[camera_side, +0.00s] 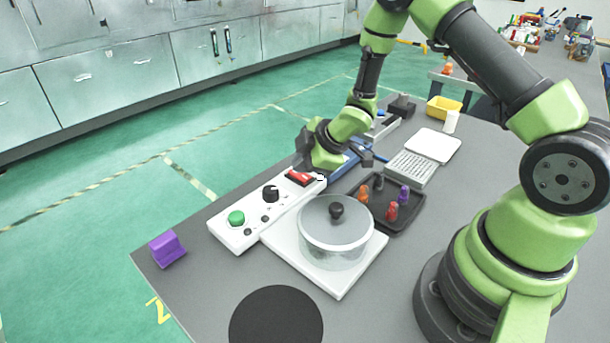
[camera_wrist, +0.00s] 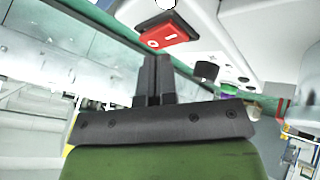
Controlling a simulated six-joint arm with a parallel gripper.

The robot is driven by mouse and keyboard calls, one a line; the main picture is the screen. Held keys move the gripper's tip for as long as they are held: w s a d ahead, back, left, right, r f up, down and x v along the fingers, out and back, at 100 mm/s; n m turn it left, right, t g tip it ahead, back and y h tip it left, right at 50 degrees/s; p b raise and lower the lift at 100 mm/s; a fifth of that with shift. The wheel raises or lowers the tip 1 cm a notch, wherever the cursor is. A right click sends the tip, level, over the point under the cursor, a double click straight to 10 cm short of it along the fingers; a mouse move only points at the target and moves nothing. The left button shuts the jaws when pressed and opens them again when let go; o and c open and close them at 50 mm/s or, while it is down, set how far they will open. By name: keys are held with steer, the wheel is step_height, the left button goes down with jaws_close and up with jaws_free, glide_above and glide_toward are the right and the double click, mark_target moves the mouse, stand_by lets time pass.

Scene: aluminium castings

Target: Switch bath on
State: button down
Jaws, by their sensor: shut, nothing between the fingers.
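The bath is a white base (camera_side: 341,285) with a clear lidded pot (camera_side: 334,238) on it, its lid knob dark. A white control panel (camera_side: 221,229) runs along its back left side, with a green button (camera_side: 236,217), a black knob (camera_side: 270,193) and a red rocker switch (camera_side: 299,177). In the wrist view the red switch (camera_wrist: 168,34), marked with a line and a circle, is just beyond my fingertips. My gripper (camera_wrist: 153,62) is shut and empty. In the side view it is at the switch end of the panel; whether it touches the switch I cannot tell.
A dark tray (camera_side: 408,222) with several coloured pegs stands right of the pot. A white rack (camera_side: 412,167) and a yellow bin (camera_side: 444,108) are farther back. A purple block (camera_side: 167,249) is at the left table edge. A black disc (camera_side: 276,318) lies at the front.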

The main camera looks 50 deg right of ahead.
mark_target(300, 176)
steer(key=shift+r, duration=0.35)
steer(key=shift+w+r, duration=0.2)
steer(key=shift+r, duration=1.05)
steer(key=shift+w+r, duration=0.15)
steer(key=shift+r, duration=1.1)
